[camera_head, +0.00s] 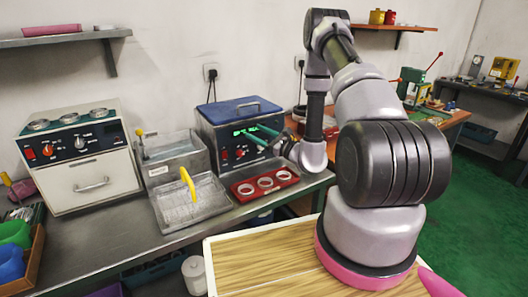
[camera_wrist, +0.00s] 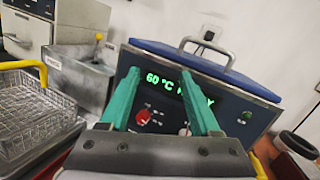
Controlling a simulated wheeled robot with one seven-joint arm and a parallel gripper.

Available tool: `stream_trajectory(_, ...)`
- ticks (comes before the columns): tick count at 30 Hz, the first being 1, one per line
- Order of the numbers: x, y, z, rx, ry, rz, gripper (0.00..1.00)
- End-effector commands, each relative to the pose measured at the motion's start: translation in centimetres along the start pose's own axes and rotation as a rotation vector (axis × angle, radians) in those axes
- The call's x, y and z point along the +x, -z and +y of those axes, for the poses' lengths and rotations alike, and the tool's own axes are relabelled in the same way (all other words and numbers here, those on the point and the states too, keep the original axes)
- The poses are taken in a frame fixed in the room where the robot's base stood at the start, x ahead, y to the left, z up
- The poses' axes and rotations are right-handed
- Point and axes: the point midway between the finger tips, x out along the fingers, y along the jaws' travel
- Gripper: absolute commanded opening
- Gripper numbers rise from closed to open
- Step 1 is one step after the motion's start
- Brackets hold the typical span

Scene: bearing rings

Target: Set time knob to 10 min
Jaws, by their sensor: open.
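A steel bath unit with a blue lid (camera_head: 238,110) has a dark front panel (camera_wrist: 237,103) with a green display (camera_wrist: 160,80) reading 60 °C and a partly hidden word. A red knob (camera_wrist: 143,117) shows between my fingers in the wrist view. The knob labels are too small to read, so I cannot tell which sets time. My gripper (camera_wrist: 160,74) is open and empty, its teal fingers in front of the panel. In the head view my gripper (camera_head: 266,137) is at the panel's right half.
A red tray (camera_head: 265,193) with rings lies before the bath unit. A wire basket (camera_head: 165,205) with a yellow handle sits on a tray at left. A white oven-like unit (camera_head: 80,170) with its own knobs stands further left. A green indicator (camera_wrist: 247,115) is on the panel's right.

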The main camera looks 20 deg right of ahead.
Motion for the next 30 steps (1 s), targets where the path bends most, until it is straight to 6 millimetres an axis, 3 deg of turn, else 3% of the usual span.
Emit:
stream_trajectory(1,-1.4,3.1,-0.5,0.016,0.077,0.047,0.63)
stream_trajectory(6,-5.5,9.8,-1.6,0.017,0.272,0.166,0.63)
stream_trajectory(12,-7.4,12.4,-2.1,0.006,0.353,0.222,0.63)
stream_trajectory(17,-5.7,12.8,-2.7,0.002,0.352,0.22,0.63)
stream_trajectory(30,1.2,14.4,-5.2,0.006,0.352,0.219,0.63)
